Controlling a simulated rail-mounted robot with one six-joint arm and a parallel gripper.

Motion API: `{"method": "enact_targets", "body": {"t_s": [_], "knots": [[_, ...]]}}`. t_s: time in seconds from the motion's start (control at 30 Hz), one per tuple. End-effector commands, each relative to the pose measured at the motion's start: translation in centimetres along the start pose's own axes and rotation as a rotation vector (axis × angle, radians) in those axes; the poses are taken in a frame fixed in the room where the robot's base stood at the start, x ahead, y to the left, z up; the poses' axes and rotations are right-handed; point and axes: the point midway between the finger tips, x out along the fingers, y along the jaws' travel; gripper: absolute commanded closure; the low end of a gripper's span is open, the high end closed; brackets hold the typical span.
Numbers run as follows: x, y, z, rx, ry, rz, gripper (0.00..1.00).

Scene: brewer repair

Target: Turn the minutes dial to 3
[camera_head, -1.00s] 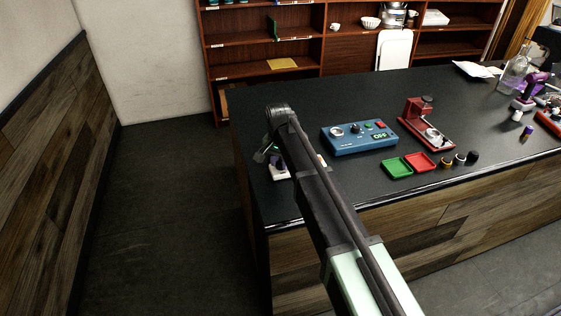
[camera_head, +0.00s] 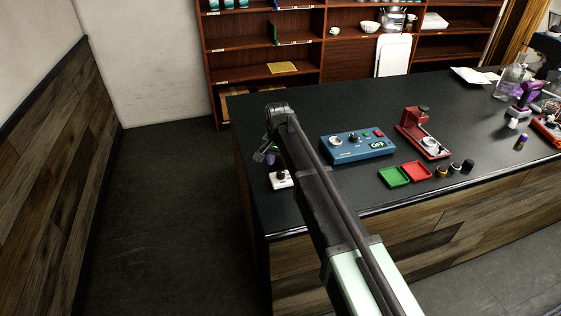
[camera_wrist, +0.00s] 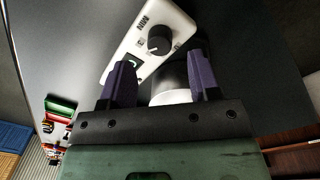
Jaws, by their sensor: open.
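The minutes dial is a black round knob (camera_wrist: 159,39) on a white box marked MIN (camera_wrist: 147,26), with a small lit display (camera_wrist: 134,62) beside it. In the head view the white box (camera_head: 288,182) sits near the bench's front left corner. My gripper (camera_wrist: 158,84) is open, its two purple fingers spread and pointing toward the box. The knob lies beyond the fingertips, not between them. A dark cylinder with a white end (camera_wrist: 170,97) shows between the fingers; I cannot tell what it is. In the head view my gripper (camera_head: 268,157) is partly hidden behind my arm.
A blue control box (camera_head: 350,150) reading OFF stands right of my arm. Green (camera_head: 394,186) and red (camera_head: 416,180) trays, a red press-like device (camera_head: 424,136) and several small knobs lie farther right. Dark bench top (camera_head: 250,115) is free behind my gripper.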

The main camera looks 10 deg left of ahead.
Motion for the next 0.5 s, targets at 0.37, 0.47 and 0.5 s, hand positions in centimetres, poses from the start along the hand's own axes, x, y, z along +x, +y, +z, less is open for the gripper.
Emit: {"method": "enact_targets", "body": {"t_s": [0.37,0.47,0.5], "knots": [[-6.6,0.0,0.0,0.000,0.000,0.000,0.44],[-6.3,0.0,0.0,0.000,0.000,0.000,0.44],[-6.3,0.0,0.0,0.000,0.000,0.000,0.44]]}}
